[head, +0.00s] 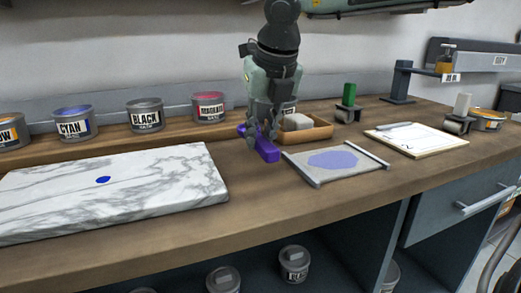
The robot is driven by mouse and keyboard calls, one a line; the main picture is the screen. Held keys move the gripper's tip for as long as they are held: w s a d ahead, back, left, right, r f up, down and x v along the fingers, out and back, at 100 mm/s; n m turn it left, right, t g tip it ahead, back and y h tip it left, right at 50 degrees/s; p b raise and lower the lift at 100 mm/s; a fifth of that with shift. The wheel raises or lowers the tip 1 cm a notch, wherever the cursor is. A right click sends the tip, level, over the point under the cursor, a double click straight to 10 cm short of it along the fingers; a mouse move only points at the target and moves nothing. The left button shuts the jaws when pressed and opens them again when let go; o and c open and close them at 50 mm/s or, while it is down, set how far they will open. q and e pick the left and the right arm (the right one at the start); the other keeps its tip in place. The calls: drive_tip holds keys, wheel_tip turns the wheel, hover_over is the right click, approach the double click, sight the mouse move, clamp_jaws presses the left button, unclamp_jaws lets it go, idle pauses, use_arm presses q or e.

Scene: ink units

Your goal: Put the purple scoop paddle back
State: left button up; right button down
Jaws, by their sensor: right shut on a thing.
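My right gripper (262,138) points down over the middle of the wooden counter and is shut on the purple scoop paddle (268,153). The paddle slants from the fingers toward the front right, between the marble slab and the grey framed sheet. I cannot tell whether its lower end touches the counter. The gripper fingers hide part of it. My left gripper is not in view.
The marble slab (120,195) bears a blue ink spot (103,180). Several ink cans, such as the magenta can (208,107), line the back. A wooden tray (318,133) stands behind right, near the framed sheet (310,168) and clipboard (440,145).

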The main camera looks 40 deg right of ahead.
sight(263, 141)
wheel_tip(263, 141, down, 4)
drive_tip(key=shift+r, duration=0.25)
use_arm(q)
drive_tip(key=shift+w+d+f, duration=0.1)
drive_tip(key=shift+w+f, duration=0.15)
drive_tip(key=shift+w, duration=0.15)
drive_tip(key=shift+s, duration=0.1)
use_arm(e)
drive_tip(key=shift+f, duration=0.1)
drive_tip(key=shift+f, duration=0.2)
drive_tip(key=c, duration=1.4)
unclamp_jaws()
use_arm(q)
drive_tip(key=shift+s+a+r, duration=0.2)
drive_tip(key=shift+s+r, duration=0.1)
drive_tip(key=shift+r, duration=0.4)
use_arm(e)
drive_tip(key=shift+o, duration=0.2)
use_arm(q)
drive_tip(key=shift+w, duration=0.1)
use_arm(e)
drive_tip(key=shift+r, duration=0.1)
